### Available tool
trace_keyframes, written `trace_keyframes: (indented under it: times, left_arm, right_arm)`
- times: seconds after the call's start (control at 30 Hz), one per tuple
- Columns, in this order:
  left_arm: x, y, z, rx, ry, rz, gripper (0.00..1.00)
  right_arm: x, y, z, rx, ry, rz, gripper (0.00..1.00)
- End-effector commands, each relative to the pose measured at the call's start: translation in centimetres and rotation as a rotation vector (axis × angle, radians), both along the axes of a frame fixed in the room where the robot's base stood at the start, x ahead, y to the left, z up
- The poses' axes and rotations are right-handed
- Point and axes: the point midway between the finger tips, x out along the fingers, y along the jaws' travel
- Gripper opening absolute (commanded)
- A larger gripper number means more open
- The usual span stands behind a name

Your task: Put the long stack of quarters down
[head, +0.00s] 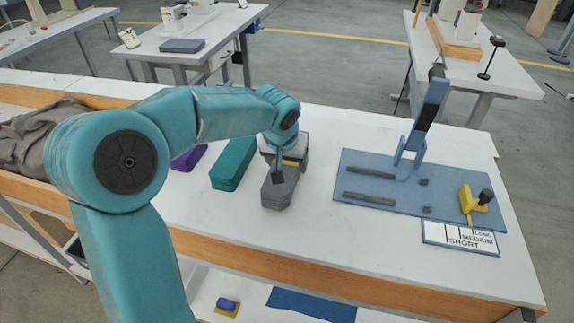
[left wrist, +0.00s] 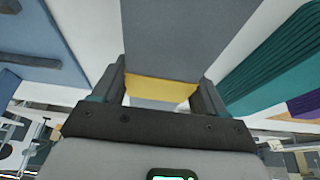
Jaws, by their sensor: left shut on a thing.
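My left gripper (head: 286,165) is shut on a grey stack of quarters (head: 279,189) at the middle of the white table. In the left wrist view the grey stack (left wrist: 180,38) runs away from between the two fingers (left wrist: 163,88), with a yellow band (left wrist: 162,89) across it near the jaws. The gripper hides the far end of the stack in the head view. The stack is low over the table or on it; I cannot tell whether it touches. My right gripper is in neither view.
A teal stack (head: 234,163) and a purple stack (head: 188,159) lie to the left. The blue press base (head: 405,200) with its upright lever (head: 430,112) is at the right, beside a LONG, MEDIUM, SHORT card (head: 461,238). The table's front strip (head: 330,248) is clear.

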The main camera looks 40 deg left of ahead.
Motion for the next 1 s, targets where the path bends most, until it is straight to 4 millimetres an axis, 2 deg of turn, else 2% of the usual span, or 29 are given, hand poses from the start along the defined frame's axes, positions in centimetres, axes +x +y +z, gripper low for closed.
trace_keyframes:
  times: [0.07, 0.43, 0.47, 0.5, 0.53, 0.83, 1.0]
  left_arm:
    - [0.0, 0.1, -0.7, 0.001, -0.003, 0.000, 0.19]
    - [0.0, 0.0, -1.1, 0.001, -0.003, 0.000, 0.19]
    - [0.0, 0.0, -1.0, 0.000, -0.001, 0.000, 0.82]
    - [0.0, 0.0, -1.0, 0.000, -0.001, 0.000, 0.95]
    - [0.0, 0.0, -1.0, 0.001, -0.001, -0.001, 0.98]
    - [0.0, 0.0, -0.7, 0.001, -0.001, -0.001, 0.98]
    - [-0.6, -0.4, 1.5, 0.001, -0.006, -0.001, 0.98]
  right_arm:
    - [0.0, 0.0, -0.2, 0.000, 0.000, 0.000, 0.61]
    - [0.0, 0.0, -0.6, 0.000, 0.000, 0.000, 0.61]
    - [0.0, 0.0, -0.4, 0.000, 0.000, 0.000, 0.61]
    - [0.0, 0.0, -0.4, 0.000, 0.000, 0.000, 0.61]
    - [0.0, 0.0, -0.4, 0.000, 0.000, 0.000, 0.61]
    - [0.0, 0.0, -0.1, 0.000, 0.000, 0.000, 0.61]
    - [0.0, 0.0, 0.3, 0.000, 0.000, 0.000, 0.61]
